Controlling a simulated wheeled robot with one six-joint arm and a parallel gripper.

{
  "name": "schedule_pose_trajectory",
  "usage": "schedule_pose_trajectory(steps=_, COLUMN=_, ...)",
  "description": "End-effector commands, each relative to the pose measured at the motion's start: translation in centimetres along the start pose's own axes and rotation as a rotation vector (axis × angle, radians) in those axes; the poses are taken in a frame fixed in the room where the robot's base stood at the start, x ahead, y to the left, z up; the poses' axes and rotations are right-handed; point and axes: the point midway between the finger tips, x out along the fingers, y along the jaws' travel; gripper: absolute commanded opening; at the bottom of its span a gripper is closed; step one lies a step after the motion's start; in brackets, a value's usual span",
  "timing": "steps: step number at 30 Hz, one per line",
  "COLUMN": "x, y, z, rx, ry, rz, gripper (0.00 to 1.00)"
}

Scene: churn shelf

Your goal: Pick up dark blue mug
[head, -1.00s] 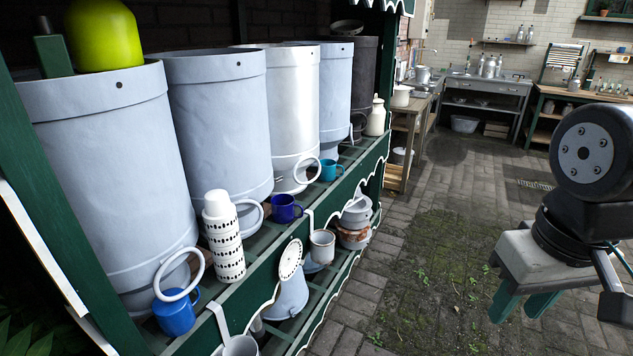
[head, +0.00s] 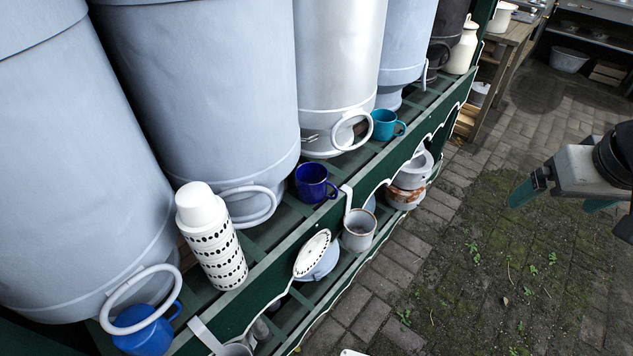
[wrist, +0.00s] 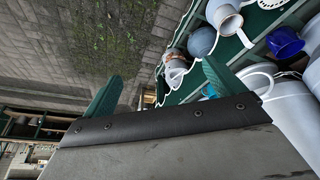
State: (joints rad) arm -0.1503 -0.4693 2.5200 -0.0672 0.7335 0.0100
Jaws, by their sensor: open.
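The dark blue mug (head: 313,183) stands upright on the green slatted shelf (head: 272,237), in front of the large churns, with its handle toward the right. It also shows in the wrist view (wrist: 284,42) at the upper right. My gripper (head: 558,197) is at the right of the head view, over the paving and well apart from the mug. Its two green fingers (wrist: 160,88) are spread in the wrist view with nothing between them.
A white patterned flask (head: 212,236) and a bright blue mug (head: 146,328) stand left of the dark blue mug. A teal mug (head: 386,124) stands behind it to the right. Large churns (head: 195,90) fill the back. The paving (head: 460,250) is clear.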

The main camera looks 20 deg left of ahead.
Motion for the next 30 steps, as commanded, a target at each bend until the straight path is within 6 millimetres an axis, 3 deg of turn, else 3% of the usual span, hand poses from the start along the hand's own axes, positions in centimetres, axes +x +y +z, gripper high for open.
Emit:
schedule_pose_trajectory(steps=1, x=2.2, y=-1.4, z=-2.2, rx=-0.05, ry=0.042, rz=-0.011, gripper=0.94)
schedule_pose_trajectory(steps=6, x=8.4, y=-7.4, z=-8.9, rx=-0.202, ry=0.245, rz=-0.074, gripper=0.94)
schedule_pose_trajectory(steps=8, x=10.4, y=-10.2, z=-10.6, rx=-0.255, ry=0.315, rz=-0.11, gripper=0.94)
schedule_pose_trajectory(steps=12, x=14.8, y=-17.9, z=-12.8, rx=-0.369, ry=0.475, rz=-0.227, gripper=0.94)
schedule_pose_trajectory(steps=18, x=19.2, y=-28.1, z=-12.0, rx=-0.485, ry=0.664, rz=-0.419, gripper=0.94)
schedule_pose_trajectory(steps=21, x=20.3, y=-31.6, z=-10.9, rx=-0.513, ry=0.728, rz=-0.5, gripper=0.94)
schedule_pose_trajectory(steps=24, x=20.9, y=-33.7, z=-9.9, rx=-0.528, ry=0.771, rz=-0.556, gripper=0.94)
schedule_pose_trajectory(steps=30, x=21.7, y=-35.7, z=-9.8, rx=-0.535, ry=0.801, rz=-0.594, gripper=0.94)
